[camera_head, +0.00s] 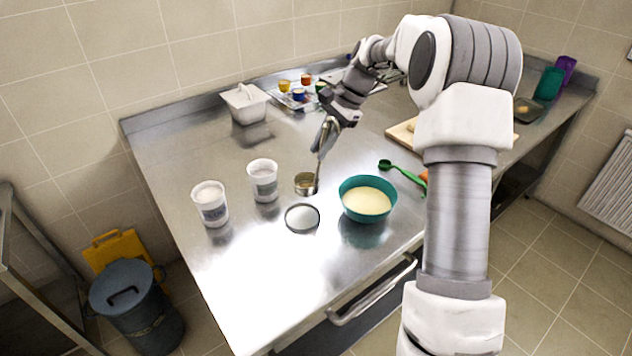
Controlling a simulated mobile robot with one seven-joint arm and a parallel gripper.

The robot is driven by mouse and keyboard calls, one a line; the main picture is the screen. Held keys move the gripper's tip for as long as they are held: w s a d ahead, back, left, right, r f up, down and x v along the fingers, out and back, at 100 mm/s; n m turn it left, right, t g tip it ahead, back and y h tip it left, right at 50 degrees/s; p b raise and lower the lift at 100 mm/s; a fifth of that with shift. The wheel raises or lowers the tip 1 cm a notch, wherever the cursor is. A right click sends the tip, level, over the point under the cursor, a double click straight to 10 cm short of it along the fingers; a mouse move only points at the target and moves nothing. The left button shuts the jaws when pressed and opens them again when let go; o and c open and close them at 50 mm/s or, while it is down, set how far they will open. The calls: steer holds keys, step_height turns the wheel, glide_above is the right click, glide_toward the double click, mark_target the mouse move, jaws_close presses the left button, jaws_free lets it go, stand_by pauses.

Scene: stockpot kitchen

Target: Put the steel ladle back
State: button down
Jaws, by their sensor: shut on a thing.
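My gripper (325,137) is shut on the handle of the steel ladle (306,184), near the middle of the counter. The ladle hangs down with its bowl lowest. The bowl is behind a small round dish (302,218) with a pale surface and dark rim, and to the left of a teal bowl (352,209) of pale yellow liquid. I cannot tell whether the ladle touches the counter or hangs just above it. The upper end of its handle is hidden by the gripper.
Two white tubs (210,204) stand left of the ladle. A green spoon (402,171) and a cutting board (403,133) lie to the right. A white lidded container (246,103) and a tray with small colored cups (299,97) are behind. The counter's (230,285) front left is clear.

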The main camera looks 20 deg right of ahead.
steer(key=s+a+f, duration=0.2)
steer(key=s+f, duration=0.2)
steer(key=f, duration=0.2)
steer(key=shift+a+f, duration=0.15)
steer(key=shift+f, duration=0.3)
steer(key=c, duration=0.8)
jaws_free()
steer(key=v, duration=1.2)
steer(key=shift+a, duration=0.1)
